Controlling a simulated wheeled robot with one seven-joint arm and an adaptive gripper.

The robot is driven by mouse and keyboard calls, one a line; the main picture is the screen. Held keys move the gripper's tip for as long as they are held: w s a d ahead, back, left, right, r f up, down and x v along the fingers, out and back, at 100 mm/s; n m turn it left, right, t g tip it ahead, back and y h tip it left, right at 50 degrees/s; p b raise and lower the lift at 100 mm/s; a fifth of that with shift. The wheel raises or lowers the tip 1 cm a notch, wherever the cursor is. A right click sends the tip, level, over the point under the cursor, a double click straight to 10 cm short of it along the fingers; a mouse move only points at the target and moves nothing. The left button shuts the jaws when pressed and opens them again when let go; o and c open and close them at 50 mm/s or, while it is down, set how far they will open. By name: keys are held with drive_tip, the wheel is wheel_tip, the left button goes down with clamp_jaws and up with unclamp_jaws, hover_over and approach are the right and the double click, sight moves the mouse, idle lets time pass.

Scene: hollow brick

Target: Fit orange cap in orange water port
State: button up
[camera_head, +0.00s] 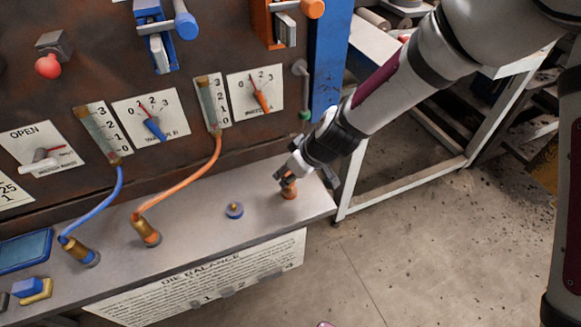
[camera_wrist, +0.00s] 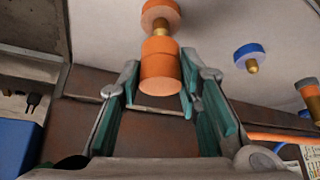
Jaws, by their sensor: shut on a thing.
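My gripper (camera_head: 287,177) is at the right end of the metal ledge, pointing down; its fingers also show in the wrist view (camera_wrist: 160,84). It is shut on the orange cap (camera_wrist: 160,70), a short cylinder. Beyond the cap, in line with it, is the orange water port (camera_wrist: 160,14), a round orange base with a brass stem (camera_wrist: 159,30) against the ledge. Part of the stem shows between cap and base. I cannot tell whether the cap is around the stem or just in front of it. In the head view the fingers partly hide the orange parts (camera_head: 290,193).
A blue port (camera_head: 234,211) with a brass stem stands left of my gripper on the ledge (camera_head: 190,245). Farther left are brass fittings with an orange hose (camera_head: 178,188) and a blue hose (camera_head: 95,210). Gauges and a rusty panel stand behind. Open floor lies right.

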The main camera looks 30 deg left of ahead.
drive_tip(key=shift+d+f+b, duration=0.15)
drive_tip(key=shift+f+b, duration=0.15)
drive_tip(key=shift+b, duration=0.15)
idle(0.4)
drive_tip(key=shift+s+f+b, duration=0.1)
drive_tip(key=shift+f+b, duration=1.2)
drive_tip(key=shift+f, duration=0.2)
drive_tip(key=shift+c, duration=0.3)
idle(0.4)
drive_tip(key=o, duration=1)
drive_tip(key=v, duration=1.2)
drive_tip(key=shift+r, duration=0.1)
